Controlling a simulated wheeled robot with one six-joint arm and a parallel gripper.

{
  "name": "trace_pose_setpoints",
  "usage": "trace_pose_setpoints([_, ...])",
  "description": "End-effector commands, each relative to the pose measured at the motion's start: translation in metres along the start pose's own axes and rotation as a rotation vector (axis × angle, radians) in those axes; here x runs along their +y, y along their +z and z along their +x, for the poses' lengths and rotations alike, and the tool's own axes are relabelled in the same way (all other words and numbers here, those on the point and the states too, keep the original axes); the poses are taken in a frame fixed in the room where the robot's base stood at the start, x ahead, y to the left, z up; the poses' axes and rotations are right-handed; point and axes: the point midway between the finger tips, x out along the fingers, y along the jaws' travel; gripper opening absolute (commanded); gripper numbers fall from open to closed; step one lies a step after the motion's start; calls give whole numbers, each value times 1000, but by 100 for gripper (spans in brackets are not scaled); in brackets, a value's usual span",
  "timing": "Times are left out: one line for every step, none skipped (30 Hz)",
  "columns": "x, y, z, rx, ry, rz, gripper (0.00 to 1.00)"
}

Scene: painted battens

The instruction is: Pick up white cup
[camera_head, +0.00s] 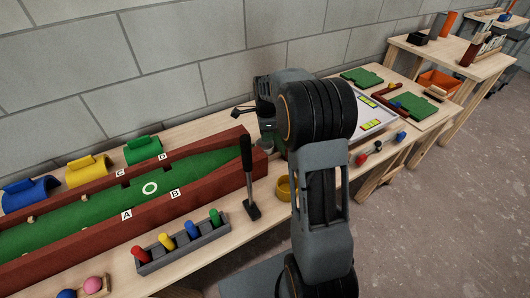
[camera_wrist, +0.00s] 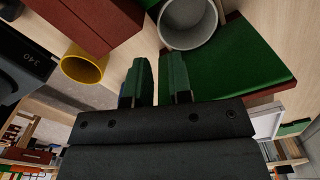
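A pale grey-white cup (camera_wrist: 188,24) shows at the top of the wrist view, its round open mouth facing the camera and its upper part cut off by the frame edge. My gripper (camera_wrist: 156,62) has two dark green fingers with a gap between them and nothing held. The cup lies just beyond the fingertips, slightly to the right. I see no clear contact. In the head view my arm covers much of the area around my gripper, and the cup cannot be made out surely there.
A yellow cup (camera_head: 283,188) stands on the bench and shows left of my fingers in the wrist view (camera_wrist: 84,66). A black-handled mallet (camera_head: 248,178) stands upright near a grey peg rack (camera_head: 183,242).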

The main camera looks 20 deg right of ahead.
Motion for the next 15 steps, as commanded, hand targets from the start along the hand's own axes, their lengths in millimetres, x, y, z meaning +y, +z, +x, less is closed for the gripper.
trace_pose_setpoints([0,0,7,0,2,0,20])
trace_pose_setpoints([0,0,10,0,1,0,20])
trace_pose_setpoints([0,0,13,0,0,0,20])
trace_pose_setpoints([0,0,15,0,0,-1,20])
trace_pose_setpoints([0,0,16,0,0,-1,20])
trace_pose_setpoints([0,0,17,0,0,-1,20])
trace_pose_setpoints([0,0,18,0,0,-1,20])
trace_pose_setpoints([0,0,19,0,0,-1,20])
trace_pose_setpoints([0,0,20,0,0,-1,20])
trace_pose_setpoints([0,0,21,0,0,-1,20])
trace_pose_setpoints([0,0,23,0,0,-1,20])
trace_pose_setpoints([0,0,26,0,0,-1,20])
trace_pose_setpoints([-1,0,28,0,0,-1,20])
trace_pose_setpoints([-1,0,32,0,1,-2,20])
trace_pose_setpoints([-1,1,36,0,2,-2,20])
